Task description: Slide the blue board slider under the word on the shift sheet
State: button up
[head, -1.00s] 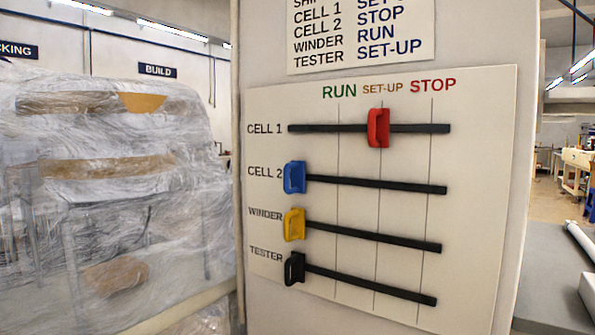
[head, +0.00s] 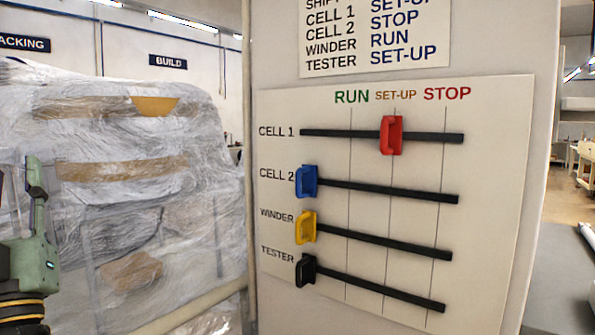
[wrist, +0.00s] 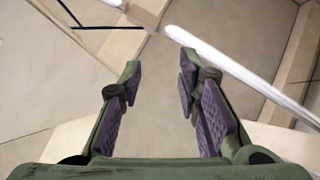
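The blue slider (head: 307,181) sits at the far left end of the CELL 2 track (head: 390,191), left of the RUN line. The shift sheet (head: 385,35) above the board reads STOP for CELL 2. The word STOP (head: 447,94) is in red at the right of the board's heading row. My gripper (wrist: 159,75) is open and empty in the wrist view, its two fingers apart. In the head view, part of my gripper shows at the left edge, well left of the board and touching nothing there.
The red slider (head: 391,135) is at SET-UP on the CELL 1 track. The yellow slider (head: 306,227) and black slider (head: 306,271) are at the left ends of their tracks. A plastic-wrapped load (head: 150,200) stands left of the board.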

jog(key=w+d+r+m+t+h+p, duration=0.15)
jog(key=w+d+m+h, duration=0.35)
jog(key=w+h, duration=0.5)
jog(key=m+g+h+p, duration=0.3)
jog(key=m+g+h, duration=1)
jog(key=h, duration=0.6)
send_near(299, 189)
jog(key=p+x, duration=0.1)
jog(key=x, duration=0.2)
jog(key=p+x, duration=0.1)
jog(key=x, duration=0.2)
jog(key=r+p+x, duration=0.1)
jog(key=x, duration=0.3)
jog(key=shift+w+a, duration=0.1)
jog(key=shift+w, duration=0.2)
jog(key=shift+c, duration=0.6)
grip_shut()
jog(key=shift+r, duration=0.1)
